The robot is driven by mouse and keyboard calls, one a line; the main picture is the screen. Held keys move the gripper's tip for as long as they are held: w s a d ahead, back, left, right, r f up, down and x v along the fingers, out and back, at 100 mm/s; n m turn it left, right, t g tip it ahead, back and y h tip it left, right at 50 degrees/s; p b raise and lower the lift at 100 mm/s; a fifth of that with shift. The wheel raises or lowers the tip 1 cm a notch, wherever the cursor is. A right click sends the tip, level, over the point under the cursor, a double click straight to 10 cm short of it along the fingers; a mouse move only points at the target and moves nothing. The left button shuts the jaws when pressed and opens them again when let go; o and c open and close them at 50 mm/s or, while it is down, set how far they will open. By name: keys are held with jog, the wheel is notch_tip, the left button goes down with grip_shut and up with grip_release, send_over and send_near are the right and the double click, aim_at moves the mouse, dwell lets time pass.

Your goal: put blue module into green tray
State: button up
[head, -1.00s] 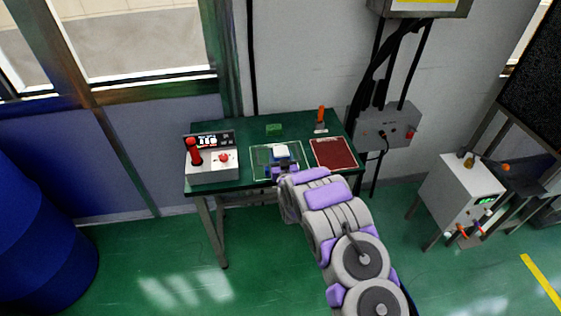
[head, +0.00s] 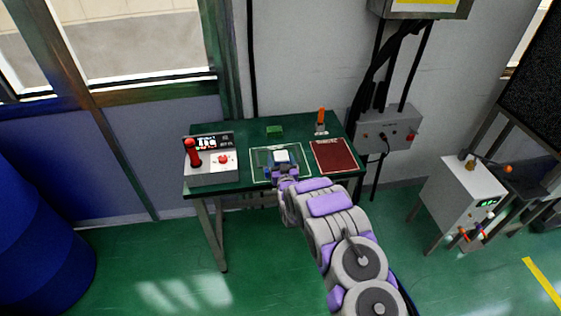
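A green tray (head: 258,174) with a pale outline lies flat on the dark green table. A small white-topped piece with blue around it (head: 281,156), which looks like the blue module, shows over the tray area at the tip of my arm. It is too small to tell whether it rests on the tray or is held above it. My gripper (head: 284,169) is at the near side of this piece, over the tray's front right part. Its fingers are too small and partly hidden by my wrist, so I cannot see whether they are open or shut.
A red tray (head: 334,155) lies right of the green tray. A control box with a red lever (head: 211,161) stands at the left. A green block (head: 274,131) and an orange-handled switch (head: 321,122) stand at the back. A wall is behind the table (head: 234,123).

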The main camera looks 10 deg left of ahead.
jog(key=shift+o, duration=0.5)
jog(key=shift+s+d, duration=0.1)
jog(key=shift+s, duration=0.5)
jog(key=p+v, duration=0.2)
jog(key=v, duration=0.9)
jog(key=shift+w+r, duration=0.15)
